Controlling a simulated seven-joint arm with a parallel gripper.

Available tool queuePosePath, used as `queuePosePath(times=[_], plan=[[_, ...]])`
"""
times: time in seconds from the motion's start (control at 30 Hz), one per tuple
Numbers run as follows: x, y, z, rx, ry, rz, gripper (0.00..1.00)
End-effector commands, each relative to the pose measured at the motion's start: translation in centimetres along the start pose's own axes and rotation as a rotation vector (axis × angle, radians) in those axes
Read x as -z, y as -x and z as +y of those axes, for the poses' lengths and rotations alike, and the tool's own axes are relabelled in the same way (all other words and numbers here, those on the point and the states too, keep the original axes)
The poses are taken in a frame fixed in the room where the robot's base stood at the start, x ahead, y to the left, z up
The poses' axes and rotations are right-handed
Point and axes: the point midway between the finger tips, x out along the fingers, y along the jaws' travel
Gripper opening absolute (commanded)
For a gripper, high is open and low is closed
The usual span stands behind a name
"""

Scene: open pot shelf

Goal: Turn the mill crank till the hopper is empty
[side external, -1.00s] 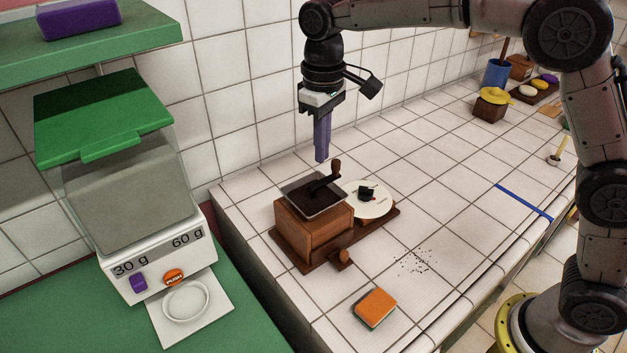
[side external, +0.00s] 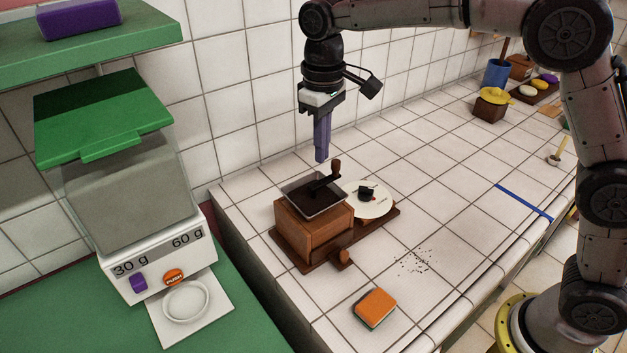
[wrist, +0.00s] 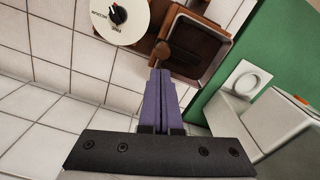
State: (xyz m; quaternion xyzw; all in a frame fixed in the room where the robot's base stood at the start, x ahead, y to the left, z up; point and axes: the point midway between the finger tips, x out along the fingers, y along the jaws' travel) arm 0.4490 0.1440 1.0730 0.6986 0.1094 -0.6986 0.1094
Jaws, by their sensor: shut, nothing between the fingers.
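The wooden mill (side external: 313,230) stands on a dark wooden base on the white tiled counter. Its square dark hopper tray (side external: 312,196) is on top and looks dark inside; I cannot tell how much it holds. The crank (side external: 328,177) has a brown upright knob at its end. My gripper (side external: 321,160) is above the crank, pointing down, its purple fingers together with nothing between them, apart from the knob. In the wrist view the fingers (wrist: 160,72) point toward the mill's hopper (wrist: 190,48), the crank (wrist: 163,48) near their tips.
A white dial disc (side external: 368,199) sits beside the mill on its base. An orange sponge (side external: 375,308) and scattered dark grains (side external: 414,261) lie in front. A dispenser (side external: 130,190) with a white dish (side external: 186,300) stands left on a green surface. Pots stand far right.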

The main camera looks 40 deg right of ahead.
Motion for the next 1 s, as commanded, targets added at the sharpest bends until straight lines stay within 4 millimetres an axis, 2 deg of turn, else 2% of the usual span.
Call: queuePosePath(times=[1.0], plan=[[0.0, -3.0, 0.0, 0.0, 0.0, 0.0, 0.0]])
